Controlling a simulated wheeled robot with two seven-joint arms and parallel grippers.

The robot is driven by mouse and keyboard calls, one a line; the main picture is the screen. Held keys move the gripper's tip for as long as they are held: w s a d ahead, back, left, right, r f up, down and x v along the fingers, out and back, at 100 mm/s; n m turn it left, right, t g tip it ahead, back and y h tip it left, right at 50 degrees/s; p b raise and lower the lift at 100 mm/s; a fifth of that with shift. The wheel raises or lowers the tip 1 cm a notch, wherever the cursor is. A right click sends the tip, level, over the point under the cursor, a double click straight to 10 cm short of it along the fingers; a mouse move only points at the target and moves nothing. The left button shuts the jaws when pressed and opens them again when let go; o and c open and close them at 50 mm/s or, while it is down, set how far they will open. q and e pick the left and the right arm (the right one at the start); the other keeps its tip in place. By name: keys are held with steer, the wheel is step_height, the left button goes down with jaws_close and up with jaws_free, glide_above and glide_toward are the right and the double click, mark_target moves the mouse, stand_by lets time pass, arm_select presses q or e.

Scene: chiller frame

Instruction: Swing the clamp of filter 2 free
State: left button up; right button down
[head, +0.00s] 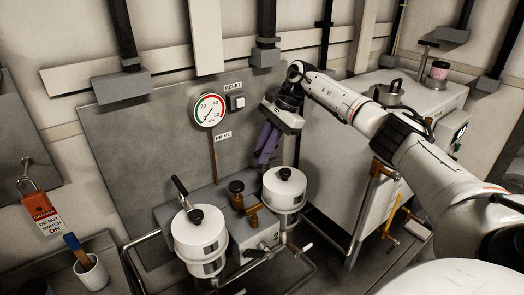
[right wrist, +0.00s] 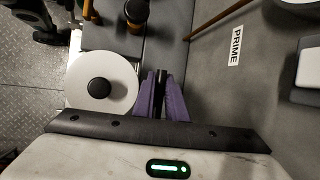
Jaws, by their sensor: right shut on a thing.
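Filter 2 (head: 284,192) is the right-hand white canister, with a black knob on its lid; the "2" label is on the block beside it. Its round white lid (right wrist: 80,92) also shows in the right wrist view. My right gripper (head: 264,160) has purple fingers and is behind and just left of this lid, pointing down. In the right wrist view, its fingers (right wrist: 161,82) are shut on a dark bar, the clamp of filter 2 (right wrist: 161,78). The clamp is mostly hidden by the fingers. My left gripper is not in view.
Another white canister (head: 200,243) stands at front left, with a black clamp lever (head: 180,187) raised behind it. A brass valve (head: 254,214) is between the canisters. A gauge (head: 210,110) and reset button (head: 236,103) are on the panel behind. A white cabinet (head: 345,150) stands right.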

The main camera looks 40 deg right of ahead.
stand_by(0.5)
steer(key=c, duration=1.8)
jaws_free()
steer(key=v, duration=1)
steer(key=shift+r+b, duration=0.15)
steer(key=shift+b, duration=0.2)
steer(key=shift+s, duration=0.1)
